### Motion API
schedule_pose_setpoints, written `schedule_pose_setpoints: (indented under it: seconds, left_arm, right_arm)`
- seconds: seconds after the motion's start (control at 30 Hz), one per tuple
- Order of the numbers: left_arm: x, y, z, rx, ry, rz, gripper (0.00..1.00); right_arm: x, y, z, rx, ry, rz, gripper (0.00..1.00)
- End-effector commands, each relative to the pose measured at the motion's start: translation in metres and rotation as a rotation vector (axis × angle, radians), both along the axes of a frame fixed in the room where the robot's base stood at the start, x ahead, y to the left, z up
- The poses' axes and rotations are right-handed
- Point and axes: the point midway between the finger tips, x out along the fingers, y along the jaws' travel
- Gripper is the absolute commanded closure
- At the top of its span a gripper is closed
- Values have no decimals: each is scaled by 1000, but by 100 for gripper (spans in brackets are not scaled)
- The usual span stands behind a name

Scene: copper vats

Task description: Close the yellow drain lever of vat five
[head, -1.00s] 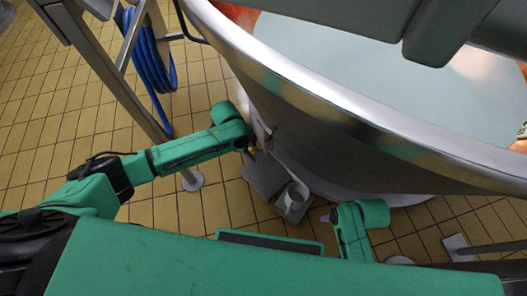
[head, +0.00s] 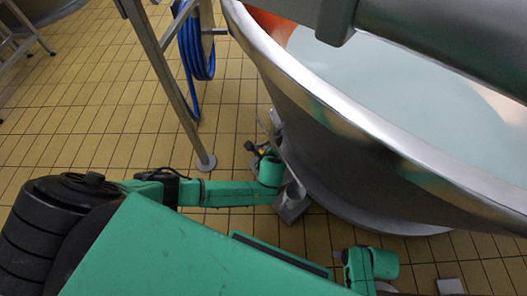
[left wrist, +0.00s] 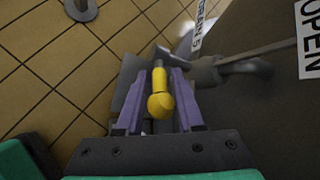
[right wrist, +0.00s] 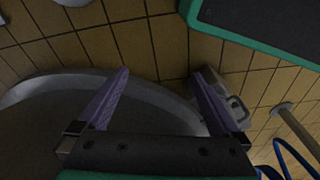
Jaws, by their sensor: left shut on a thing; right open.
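The yellow drain lever (left wrist: 159,104) shows in the left wrist view as a round knob on a short yellow handle. My left gripper (left wrist: 158,78) has its purple fingers on both sides of the handle and is shut on it. A sign reading DRAIN 5 (left wrist: 203,22), partly cut off, and a sign reading OPEN (left wrist: 309,38) are beside it. In the head view my left gripper (head: 258,150) is low at the side of the big metal vat (head: 300,105); the lever is too small to make out there. My right gripper (right wrist: 160,76) is open and empty.
A grey metal leg (head: 165,75) stands on the tiled floor left of the vat, with a coiled blue hose (head: 193,50) behind it. A grey metal container (head: 291,200) is low beside the vat.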

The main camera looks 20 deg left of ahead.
Motion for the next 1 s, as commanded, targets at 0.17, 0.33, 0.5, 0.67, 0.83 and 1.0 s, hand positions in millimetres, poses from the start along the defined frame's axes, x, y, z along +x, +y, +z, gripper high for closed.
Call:
schedule_pose_setpoints:
  seconds: [0.17,0.33,0.5,0.67,0.83,1.0]
  left_arm:
    - [-4,-5,-17,122,-98,-3,100]
    - [-5,-6,-23,228,-185,-3,100]
    - [-5,-6,-26,299,-243,-4,100]
    - [-5,-5,-27,344,-280,-2,100]
    - [-5,-5,-27,369,-301,-4,100]
    - [-5,-5,-26,379,-308,-3,100]
  right_arm:
    - [14,10,34,19,-15,11,0]
    - [16,16,81,39,-26,25,0]
    - [9,18,119,50,-33,36,0]
    - [11,26,124,76,-74,56,0]
    - [23,39,114,110,-143,71,0]
    - [28,43,111,124,-168,76,0]
